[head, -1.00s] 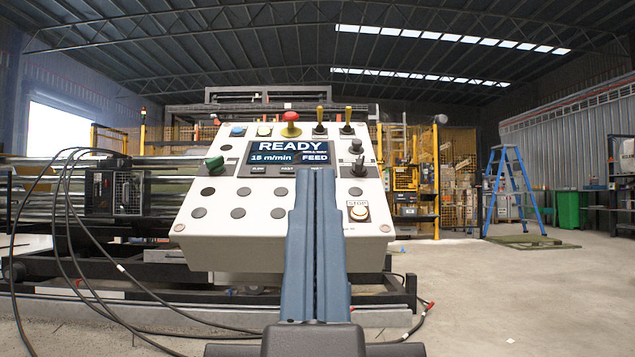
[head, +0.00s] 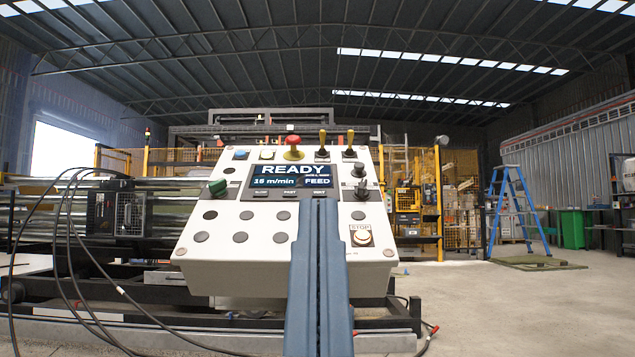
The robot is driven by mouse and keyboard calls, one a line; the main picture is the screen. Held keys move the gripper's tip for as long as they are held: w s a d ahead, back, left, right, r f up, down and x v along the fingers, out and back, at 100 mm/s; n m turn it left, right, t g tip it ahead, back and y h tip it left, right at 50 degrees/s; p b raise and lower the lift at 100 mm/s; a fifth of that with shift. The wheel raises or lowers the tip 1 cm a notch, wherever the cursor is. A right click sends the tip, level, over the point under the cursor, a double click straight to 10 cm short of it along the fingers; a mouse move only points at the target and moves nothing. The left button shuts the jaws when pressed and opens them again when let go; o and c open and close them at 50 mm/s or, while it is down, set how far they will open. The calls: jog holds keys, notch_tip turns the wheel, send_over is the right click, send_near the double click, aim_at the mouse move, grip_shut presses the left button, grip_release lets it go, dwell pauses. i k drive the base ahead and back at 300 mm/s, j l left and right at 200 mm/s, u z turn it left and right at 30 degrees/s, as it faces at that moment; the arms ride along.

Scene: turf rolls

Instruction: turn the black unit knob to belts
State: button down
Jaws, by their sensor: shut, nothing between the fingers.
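The white control console (head: 205,258) stands ahead with its sloping face toward me. At its right side are two black knobs, an upper one (head: 359,170) and a lower one (head: 360,191) with a raised grip. I cannot read their labels, so I cannot tell which is the unit knob. My gripper (head: 319,205) shows as two long blue-grey fingers lying together, shut and empty. Its tips appear just below the screen, left of and lower than the black knobs. It hides part of the panel's lower middle.
A green knob (head: 217,187) is at the panel's left, a red mushroom button (head: 293,145) at the top and a STOP button (head: 361,236) at lower right. Black cables (head: 72,260) hang at left. Open floor lies right, with a blue ladder (head: 513,210) farther back.

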aim_at(362, 192)
jog(key=i+j, duration=0.25)
jog(key=i, duration=0.2)
jog(key=i+j, duration=0.25)
jog(key=i, duration=0.25)
